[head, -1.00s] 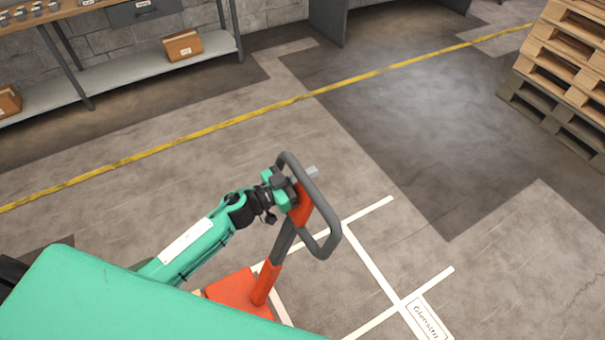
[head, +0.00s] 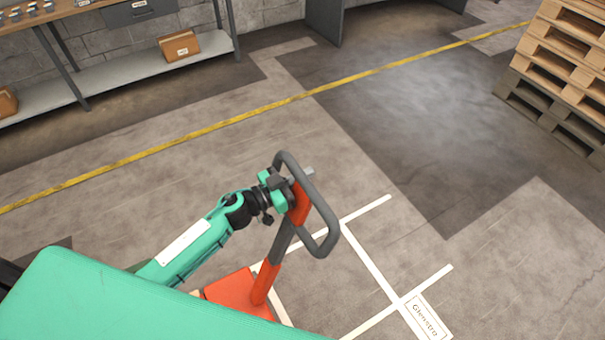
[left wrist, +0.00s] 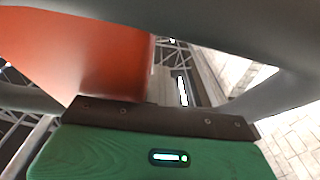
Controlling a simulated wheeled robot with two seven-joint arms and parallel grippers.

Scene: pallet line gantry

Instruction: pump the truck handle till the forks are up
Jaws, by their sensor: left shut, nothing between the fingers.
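The truck handle (head: 323,206) is a dark grey loop on an orange and grey shaft, leaning up from the orange truck base (head: 240,291). My left gripper (head: 306,172) is at the upper left of the loop, and its grey tip shows just past the loop's bar. It is shut with nothing between its fingers. In the left wrist view the orange shaft head (left wrist: 85,55) and the grey loop bar (left wrist: 215,25) are very close in front of the green gripper body. The forks are hidden from view, as is my right gripper.
White floor lines with a label plate (head: 427,317) lie right of the truck. Stacked wooden pallets (head: 570,60) stand at the far right. A shelf bench (head: 130,75) with boxes is at the back left. A yellow line (head: 240,119) crosses the open floor.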

